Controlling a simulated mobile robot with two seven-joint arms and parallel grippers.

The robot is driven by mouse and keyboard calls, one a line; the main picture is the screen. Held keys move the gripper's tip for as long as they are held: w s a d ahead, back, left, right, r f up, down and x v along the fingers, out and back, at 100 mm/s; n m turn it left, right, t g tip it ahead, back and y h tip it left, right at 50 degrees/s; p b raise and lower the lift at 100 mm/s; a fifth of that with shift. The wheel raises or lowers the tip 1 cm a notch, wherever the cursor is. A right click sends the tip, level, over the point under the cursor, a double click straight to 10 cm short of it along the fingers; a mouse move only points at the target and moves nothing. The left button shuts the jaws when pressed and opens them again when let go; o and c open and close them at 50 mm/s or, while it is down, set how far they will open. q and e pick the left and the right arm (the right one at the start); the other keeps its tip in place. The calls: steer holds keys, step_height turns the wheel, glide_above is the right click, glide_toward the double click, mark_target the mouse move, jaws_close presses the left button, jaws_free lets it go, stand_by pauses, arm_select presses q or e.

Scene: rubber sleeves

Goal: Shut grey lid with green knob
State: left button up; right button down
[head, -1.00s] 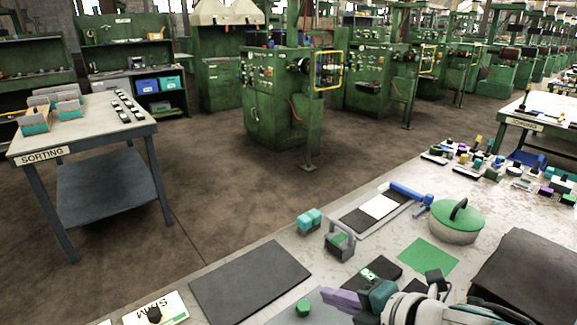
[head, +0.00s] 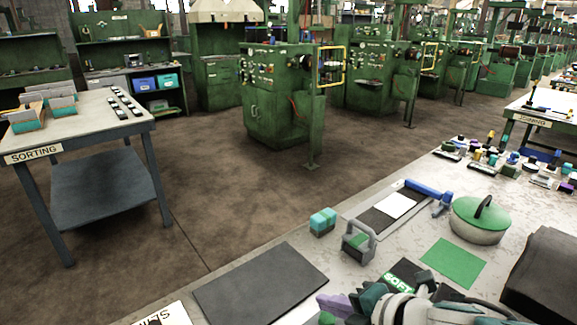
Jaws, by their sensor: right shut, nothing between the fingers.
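No grey lid with a green knob shows clearly. A small green round thing (head: 327,318) shows at the bottom edge, cut off by the frame; I cannot tell whether it is the knob. A round pale pot (head: 474,233) has a green lid (head: 482,211) with a black handle, and the lid sits on it. My right gripper (head: 345,307) is at the bottom, low over the bench, beside the small green thing. It is shut and empty, with purple and dark teal parts at its front. My left gripper is out of view.
A grey handled holder (head: 358,243), a turquoise block (head: 322,221) and a blue roller (head: 424,188) stand on the bench. A green square (head: 453,263) and a dark mat (head: 261,286) lie flat. A black folded thing (head: 545,275) is at right. Small blocks crowd the far end.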

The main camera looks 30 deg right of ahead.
steer(key=shift+w+f+b, duration=0.25)
steer(key=shift+f+b, duration=0.05)
steer(key=shift+f, duration=0.2)
step_height(320, 180, up, 6)
steer(key=p, duration=0.5)
step_height(320, 180, up, 7)
steer(key=p, duration=0.4)
steer(key=s+a+r+m+g+p, duration=0.1)
steer(key=s+a+r+m+g, duration=0.4)
steer(key=s+m, duration=0.4)
steer(key=s+a+r+m+g+p, duration=0.15)
steer(key=s+a+r+m, duration=0.25)
steer(key=s+r+m, duration=0.4)
step_height(320, 180, up, 24)
steer(key=s+p, duration=0.1)
steer(key=p, duration=2.3)
steer(key=shift+f+h, duration=0.15)
steer(key=shift+h, duration=0.15)
